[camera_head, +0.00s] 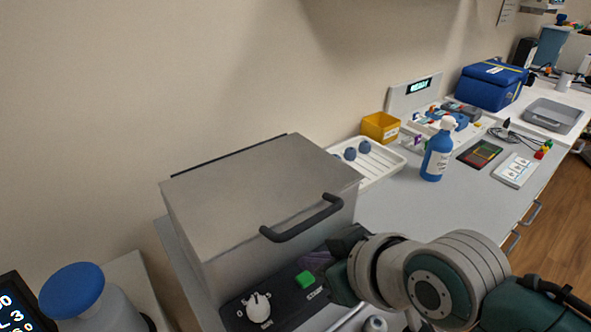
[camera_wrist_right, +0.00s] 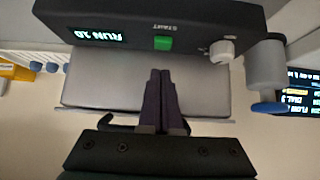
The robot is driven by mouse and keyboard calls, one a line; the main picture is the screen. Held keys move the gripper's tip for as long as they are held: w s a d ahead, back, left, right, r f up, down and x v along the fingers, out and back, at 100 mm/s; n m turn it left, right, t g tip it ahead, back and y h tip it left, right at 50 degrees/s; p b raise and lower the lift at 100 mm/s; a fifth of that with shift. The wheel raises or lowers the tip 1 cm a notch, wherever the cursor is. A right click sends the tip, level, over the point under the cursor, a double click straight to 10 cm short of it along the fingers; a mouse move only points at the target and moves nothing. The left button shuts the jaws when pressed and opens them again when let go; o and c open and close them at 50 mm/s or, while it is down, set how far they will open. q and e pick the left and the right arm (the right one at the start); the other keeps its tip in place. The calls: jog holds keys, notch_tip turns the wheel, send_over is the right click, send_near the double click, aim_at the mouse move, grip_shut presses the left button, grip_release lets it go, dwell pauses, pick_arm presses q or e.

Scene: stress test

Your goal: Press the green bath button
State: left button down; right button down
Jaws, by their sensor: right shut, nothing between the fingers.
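The bath is a grey metal box (camera_head: 250,195) with a closed lid and a black bar handle (camera_head: 301,218). Its dark control panel (camera_head: 232,316) carries the green button (camera_head: 306,279), which also shows in the right wrist view (camera_wrist_right: 163,43) beside the label START. My right gripper (camera_head: 312,259) is close to the button, with its purple fingers shut and empty. In the right wrist view the fingertips (camera_wrist_right: 160,72) point at the button, with a gap in the picture between them. Contact is not visible. My left gripper is not in view.
A white knob (camera_head: 258,306) sits left of the button, and a lit display (camera_wrist_right: 95,34) reads RUN 10. A blue-capped container (camera_head: 72,290) stands at the left. A white rack (camera_head: 385,171) and a blue bottle (camera_head: 436,152) stand behind the arm.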

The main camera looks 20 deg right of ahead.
jog(key=p+v, duration=0.1)
jog(key=v, duration=0.8)
jog(key=shift+s+r+p, duration=0.2)
jog(key=shift+r+p, duration=0.1)
jog(key=shift+d, duration=0.1)
jog(key=s+d+r+m+g+h, duration=0.2)
jog(key=s+d+g+h, duration=0.15)
jog(key=s, duration=0.95)
notch_tip(320, 180, up, 35)
jog(key=s+g+p, duration=0.1)
jog(key=p, duration=3.3)
jog(key=shift+d+y+p, duration=0.3)
jog(key=shift+d+y, duration=0.05)
jog(key=shift+d, duration=0.05)
jog(key=shift+r, duration=0.1)
